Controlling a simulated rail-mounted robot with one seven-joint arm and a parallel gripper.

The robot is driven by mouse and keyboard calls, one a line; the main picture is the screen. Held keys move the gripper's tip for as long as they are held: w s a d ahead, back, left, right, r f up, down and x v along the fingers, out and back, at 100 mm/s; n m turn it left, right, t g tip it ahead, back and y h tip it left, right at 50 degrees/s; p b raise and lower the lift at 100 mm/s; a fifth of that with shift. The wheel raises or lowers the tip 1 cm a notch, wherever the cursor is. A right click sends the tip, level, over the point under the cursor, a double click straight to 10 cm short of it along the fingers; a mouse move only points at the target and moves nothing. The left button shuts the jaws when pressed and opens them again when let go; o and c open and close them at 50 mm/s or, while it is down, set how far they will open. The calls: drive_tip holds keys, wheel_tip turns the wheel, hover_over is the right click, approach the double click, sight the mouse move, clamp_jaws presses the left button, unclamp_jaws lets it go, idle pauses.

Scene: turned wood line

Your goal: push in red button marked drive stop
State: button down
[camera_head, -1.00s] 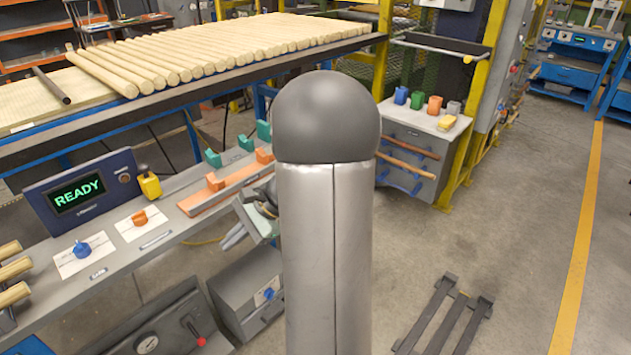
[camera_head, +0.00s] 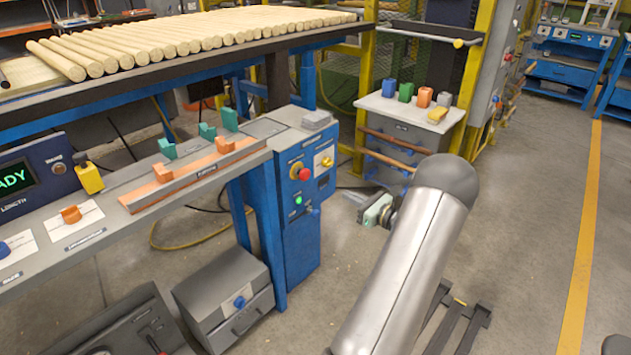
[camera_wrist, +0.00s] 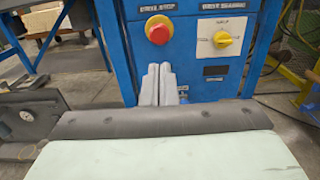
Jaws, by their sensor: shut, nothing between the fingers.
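The red button (camera_wrist: 159,30) sits on a yellow ring on a blue cabinet (camera_wrist: 190,75); the blurred label above it seems to read drive stop. The red button also shows in the head view (camera_head: 304,174), on the upper front of the blue cabinet (camera_head: 297,235). My gripper (camera_wrist: 157,72) is shut and empty, its fingertips just below the button in the wrist picture and apart from it. In the head view my gripper (camera_head: 366,208) is right of the cabinet, partly hidden by my arm.
A yellow rotary knob (camera_wrist: 222,40) on a white plate is right of the button. A green button (camera_head: 299,200) is lower on the cabinet. A grey bench (camera_head: 110,215) with controls adjoins it at left. A drawer cabinet (camera_head: 410,118) stands behind. Open floor lies right.

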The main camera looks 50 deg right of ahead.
drive_tip(key=b, duration=0.2)
approach(307, 175)
drive_tip(key=w, duration=0.5)
drive_tip(key=shift+w+d+f, duration=0.15)
drive_tip(key=shift+w, duration=0.8)
drive_tip(key=shift+w, duration=0.1)
drive_tip(key=shift+w+d, duration=0.1)
drive_tip(key=shift+w, duration=0.75)
drive_tip(key=shift+r, duration=0.2)
